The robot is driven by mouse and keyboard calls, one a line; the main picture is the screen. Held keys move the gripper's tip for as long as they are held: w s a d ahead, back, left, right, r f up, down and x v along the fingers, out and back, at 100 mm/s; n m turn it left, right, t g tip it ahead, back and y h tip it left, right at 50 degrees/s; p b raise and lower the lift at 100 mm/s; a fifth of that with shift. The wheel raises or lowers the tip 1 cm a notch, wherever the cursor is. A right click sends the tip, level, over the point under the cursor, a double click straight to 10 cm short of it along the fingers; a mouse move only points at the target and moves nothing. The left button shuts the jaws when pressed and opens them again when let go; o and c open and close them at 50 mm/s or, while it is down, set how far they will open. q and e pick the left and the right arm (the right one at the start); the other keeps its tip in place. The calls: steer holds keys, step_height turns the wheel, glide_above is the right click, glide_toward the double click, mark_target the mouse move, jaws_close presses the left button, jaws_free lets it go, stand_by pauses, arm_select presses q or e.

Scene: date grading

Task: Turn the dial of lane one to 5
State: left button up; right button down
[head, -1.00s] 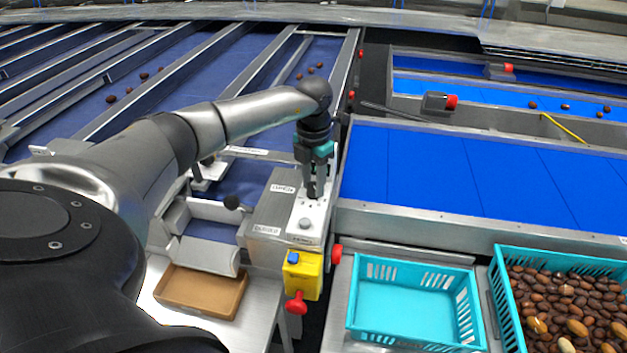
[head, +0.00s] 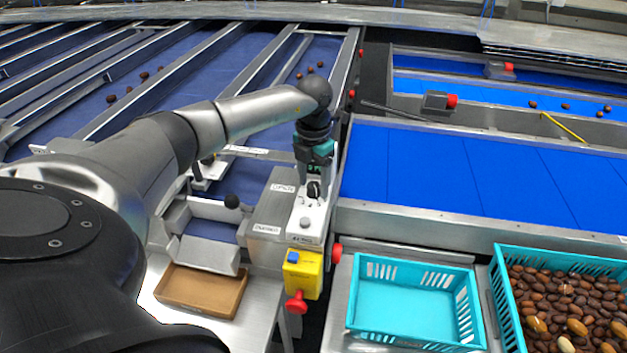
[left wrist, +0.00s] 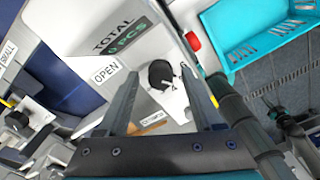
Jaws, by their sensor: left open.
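The dial (head: 314,190) is a small black knob on a white panel beside the grading lanes. It also shows in the left wrist view as a round black knob (left wrist: 160,74). My left gripper (head: 313,183) is open over the panel, one finger on each side of the dial. In the left wrist view the open fingers (left wrist: 158,76) stand apart from the knob with gaps at both sides.
A pale round button (head: 306,223) sits nearer on the panel (head: 296,236). A yellow box (head: 302,276) with a red knob hangs below it. An empty turquoise crate (head: 412,341), a crate of dates (head: 505,305) and a brown tray (head: 200,291) are nearby.

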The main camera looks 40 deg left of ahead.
mark_target(314, 185)
arm_select(q)
step_height(314, 185, up, 15)
steer(key=b, duration=0.1)
steer(key=shift+r, duration=0.15)
stand_by(0.3)
stand_by(0.4)
